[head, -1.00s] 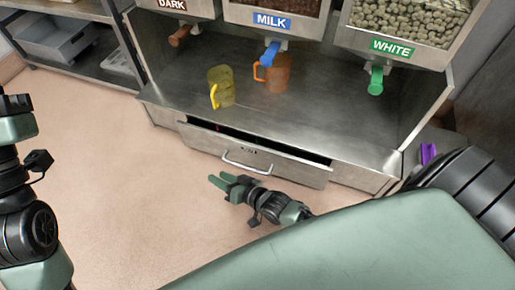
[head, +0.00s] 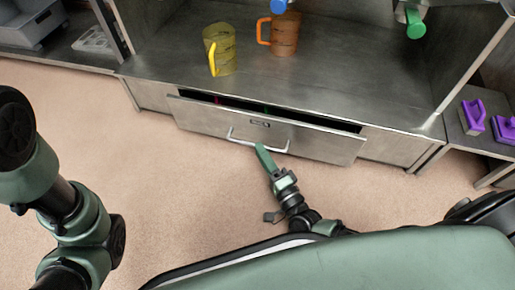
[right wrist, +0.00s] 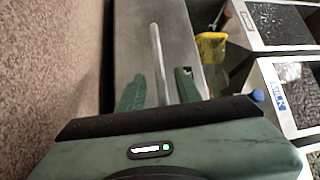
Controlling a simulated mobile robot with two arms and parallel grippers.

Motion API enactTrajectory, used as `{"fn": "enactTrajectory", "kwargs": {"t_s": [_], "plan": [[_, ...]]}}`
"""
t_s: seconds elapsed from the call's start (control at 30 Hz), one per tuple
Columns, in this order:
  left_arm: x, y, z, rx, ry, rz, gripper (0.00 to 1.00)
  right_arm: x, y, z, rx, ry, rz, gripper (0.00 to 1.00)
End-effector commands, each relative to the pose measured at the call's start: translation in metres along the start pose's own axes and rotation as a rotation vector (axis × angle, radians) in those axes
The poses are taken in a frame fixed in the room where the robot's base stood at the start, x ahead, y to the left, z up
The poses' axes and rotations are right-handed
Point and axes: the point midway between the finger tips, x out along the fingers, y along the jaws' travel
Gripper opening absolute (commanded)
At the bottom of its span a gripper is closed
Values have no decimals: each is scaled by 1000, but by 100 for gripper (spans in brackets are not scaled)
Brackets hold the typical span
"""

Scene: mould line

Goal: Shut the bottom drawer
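The bottom drawer (head: 320,142) is a steel drawer under the counter, open by a small gap along its top edge. Its bar handle (head: 238,138) runs across the front and also shows in the right wrist view (right wrist: 157,55). My right gripper (head: 262,155) is at the handle, its green fingers pointing at the drawer front. In the right wrist view its two fingers (right wrist: 160,90) are apart, with the bar showing between them; I cannot tell whether they touch it. My left arm is at the left of the head view, its gripper out of view.
A yellow mug (head: 222,52) and an orange mug (head: 285,35) stand on the counter (head: 350,80) above the drawer. Purple objects (head: 473,116) sit on a low surface at the right. The pinkish floor (head: 170,200) before the drawer is clear.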

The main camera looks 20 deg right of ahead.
Motion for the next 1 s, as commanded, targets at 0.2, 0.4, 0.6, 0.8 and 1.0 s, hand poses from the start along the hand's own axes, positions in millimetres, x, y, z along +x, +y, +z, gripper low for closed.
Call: {"fn": "enactTrajectory", "kwargs": {"t_s": [0.2,0.4,0.6,0.8,1.0], "plan": [[-15,3,-5,0,-2,0,34,28,2,1,0,0,-2,34],[-16,3,-5,0,-2,0,34,34,0,1,0,-1,1,34],[-16,3,-5,0,-1,0,34,34,0,0,-1,-1,1,23],[-16,3,-5,0,-1,1,34,34,0,0,-1,-1,1,0],[-16,3,-5,0,-2,1,34,33,0,0,-1,-1,1,0]]}}
